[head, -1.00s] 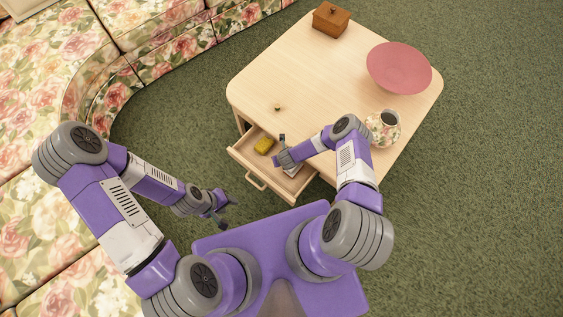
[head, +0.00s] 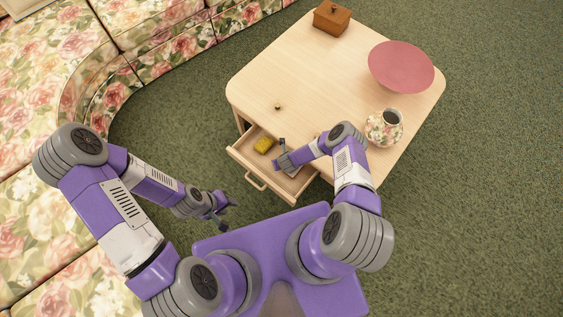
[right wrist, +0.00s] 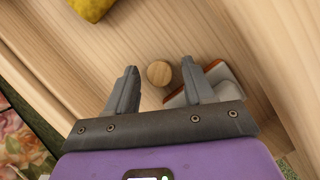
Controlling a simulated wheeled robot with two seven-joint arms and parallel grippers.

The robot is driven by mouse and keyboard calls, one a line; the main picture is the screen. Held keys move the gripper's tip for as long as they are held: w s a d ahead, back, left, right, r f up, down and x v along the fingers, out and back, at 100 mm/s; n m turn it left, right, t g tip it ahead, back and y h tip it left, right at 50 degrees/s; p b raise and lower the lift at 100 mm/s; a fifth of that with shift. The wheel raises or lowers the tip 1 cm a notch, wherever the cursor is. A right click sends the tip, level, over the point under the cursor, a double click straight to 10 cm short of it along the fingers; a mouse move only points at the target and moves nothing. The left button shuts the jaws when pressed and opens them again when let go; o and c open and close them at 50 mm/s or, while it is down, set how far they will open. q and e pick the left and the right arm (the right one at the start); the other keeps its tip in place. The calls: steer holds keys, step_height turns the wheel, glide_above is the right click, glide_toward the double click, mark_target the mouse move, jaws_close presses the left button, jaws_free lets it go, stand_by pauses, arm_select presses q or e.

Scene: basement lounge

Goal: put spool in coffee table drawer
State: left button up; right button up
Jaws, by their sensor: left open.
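The spool, a small round pale-wood piece seen end-on, shows in the right wrist view (right wrist: 159,73) between my right gripper's fingers (right wrist: 160,78). Gaps show on both sides of it. Wooden drawer boards lie beyond it. In the head view the coffee table drawer (head: 243,164) is pulled open, and my right gripper (head: 281,152) is over or inside it, hiding the spool there. Whether the spool touches the drawer floor is unclear. My left gripper (head: 222,211) is open and empty, left of the drawer and above the carpet.
A yellow block (head: 264,145) and a white and orange-brown flat thing (right wrist: 218,82) lie in the drawer. The coffee table (head: 315,75) carries a wooden box (head: 331,18), pink bowl (head: 401,67), floral vase (head: 384,128) and a tiny unclear object (head: 278,107). A floral sofa stands left.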

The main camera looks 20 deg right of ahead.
steer(key=shift+r, duration=0.1)
steer(key=shift+r+p, duration=0.35)
steer(key=s+a+r+n+y+p, duration=0.15)
steer(key=s+r+n, duration=0.25)
steer(key=r+n, duration=0.5)
steer(key=s+a+r+n+y+p, duration=0.1)
steer(key=s+a+r+n+p, duration=0.4)
steer(key=r, duration=0.6)
steer(key=s+r+n+g, duration=0.2)
steer(key=s+r+n, duration=0.3)
steer(key=n, duration=0.4)
steer(key=s+r+n+g+y+b, duration=0.1)
steer(key=s+r+n, duration=0.3)
steer(key=n, duration=0.6)
steer(key=shift+s+d+r+g+b, duration=0.2)
steer(key=shift+s+r+g+b, duration=0.15)
steer(key=shift+r, duration=0.35)
steer(key=shift+y, duration=0.25)
steer(key=shift+c, duration=0.4)
